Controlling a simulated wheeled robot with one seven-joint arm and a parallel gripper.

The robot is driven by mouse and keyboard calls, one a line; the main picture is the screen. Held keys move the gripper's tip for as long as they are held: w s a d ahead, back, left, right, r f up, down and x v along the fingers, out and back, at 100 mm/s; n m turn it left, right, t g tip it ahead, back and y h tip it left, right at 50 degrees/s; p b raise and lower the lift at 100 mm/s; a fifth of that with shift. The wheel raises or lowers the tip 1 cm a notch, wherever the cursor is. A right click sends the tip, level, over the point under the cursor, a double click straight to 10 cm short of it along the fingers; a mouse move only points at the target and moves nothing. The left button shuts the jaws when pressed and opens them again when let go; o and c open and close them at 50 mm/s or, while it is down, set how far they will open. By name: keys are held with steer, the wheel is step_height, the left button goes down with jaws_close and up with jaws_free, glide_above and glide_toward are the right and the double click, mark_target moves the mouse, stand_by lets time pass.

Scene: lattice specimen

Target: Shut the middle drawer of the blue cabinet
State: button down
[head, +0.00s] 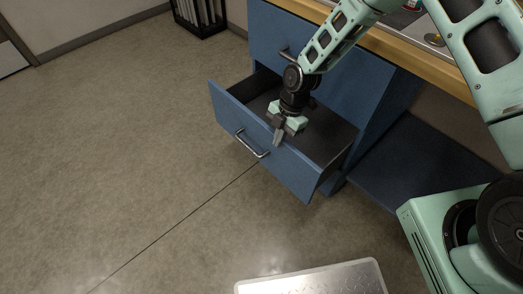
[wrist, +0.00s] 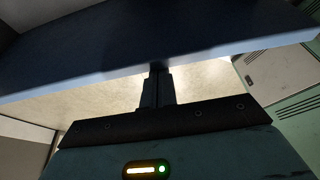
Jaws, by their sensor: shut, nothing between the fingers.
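The blue cabinet (head: 358,98) stands at upper centre in the head view. A drawer below its top drawer is pulled well out, showing a dark, empty-looking inside (head: 325,130). Its blue front (head: 290,170) carries a metal bar handle (head: 251,144). My gripper (head: 277,138) is shut and empty, pointing down at the inner side of the drawer front, by its top edge. In the wrist view the shut fingers (wrist: 157,88) reach toward a dark blue panel (wrist: 150,45) across the top. Whether they touch it I cannot tell.
The closed top drawer (head: 268,33) has its own handle (head: 285,54), partly behind my arm. A wooden worktop (head: 390,45) lies above. A black wire bin (head: 200,15) stands at the back. A metallic plate-like surface (head: 315,280) shows at bottom. Floor at left is clear.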

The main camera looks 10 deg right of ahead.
steer(key=w+d, duration=0.4)
steer(key=d, duration=0.2)
steer(key=shift+w+d, duration=0.15)
steer(key=shift+d, duration=0.05)
